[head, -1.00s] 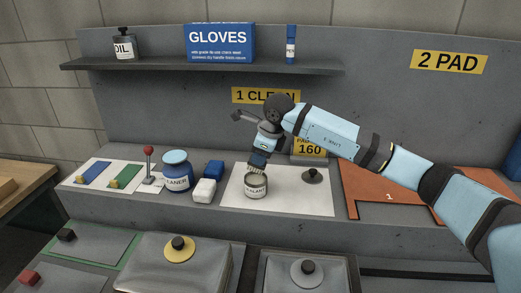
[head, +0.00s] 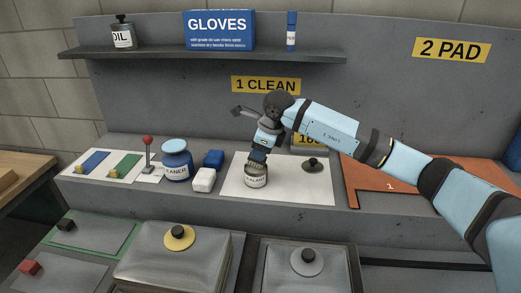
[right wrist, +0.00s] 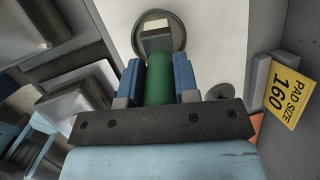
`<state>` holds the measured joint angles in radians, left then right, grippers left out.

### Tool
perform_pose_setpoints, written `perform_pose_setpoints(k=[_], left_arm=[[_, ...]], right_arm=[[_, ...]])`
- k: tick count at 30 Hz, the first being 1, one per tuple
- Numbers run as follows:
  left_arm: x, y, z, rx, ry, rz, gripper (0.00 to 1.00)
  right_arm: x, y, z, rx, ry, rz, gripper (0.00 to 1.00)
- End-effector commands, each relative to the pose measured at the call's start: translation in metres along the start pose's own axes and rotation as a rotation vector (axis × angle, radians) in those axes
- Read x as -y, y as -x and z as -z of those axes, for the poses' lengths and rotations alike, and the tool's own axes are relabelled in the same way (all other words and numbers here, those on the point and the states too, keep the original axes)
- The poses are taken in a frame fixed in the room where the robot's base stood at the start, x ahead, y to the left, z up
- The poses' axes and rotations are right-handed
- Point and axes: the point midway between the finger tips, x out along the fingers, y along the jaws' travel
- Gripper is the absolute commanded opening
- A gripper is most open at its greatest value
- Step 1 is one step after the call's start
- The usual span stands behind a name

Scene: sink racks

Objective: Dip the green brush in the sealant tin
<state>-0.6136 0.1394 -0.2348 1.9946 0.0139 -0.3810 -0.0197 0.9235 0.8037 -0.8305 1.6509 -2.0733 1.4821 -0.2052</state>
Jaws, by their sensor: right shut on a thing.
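My right gripper (head: 259,153) hangs over the sealant tin (head: 256,181), pointing down. Its blue fingers are shut on the green brush, whose green handle (right wrist: 158,80) shows between them in the right wrist view. The pale bristles (head: 254,166) are at the tin's mouth; how deep they reach is hidden. The tin is open and upright on a white mat (head: 300,194). Its round rim (right wrist: 182,34) lies beyond the brush in the right wrist view. My left gripper is not in view.
A dark knobbed lid (head: 314,165) lies on the mat, right of the tin. Left stand a white block (head: 204,181), a blue block (head: 214,159) and a blue cleaner jar (head: 176,163). An orange board (head: 375,190) is at right. A shelf (head: 200,55) runs above.

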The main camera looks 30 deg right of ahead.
Motion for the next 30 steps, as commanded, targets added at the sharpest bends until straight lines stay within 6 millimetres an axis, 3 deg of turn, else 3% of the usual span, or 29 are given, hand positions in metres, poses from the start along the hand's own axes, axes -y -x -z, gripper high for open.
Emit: perform_pose_setpoints(k=[30], left_arm=[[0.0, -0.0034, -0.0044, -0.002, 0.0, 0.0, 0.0]], right_arm=[[-0.0012, -0.0089, 0.003, 0.0, 0.0, 0.0, 0.05]])
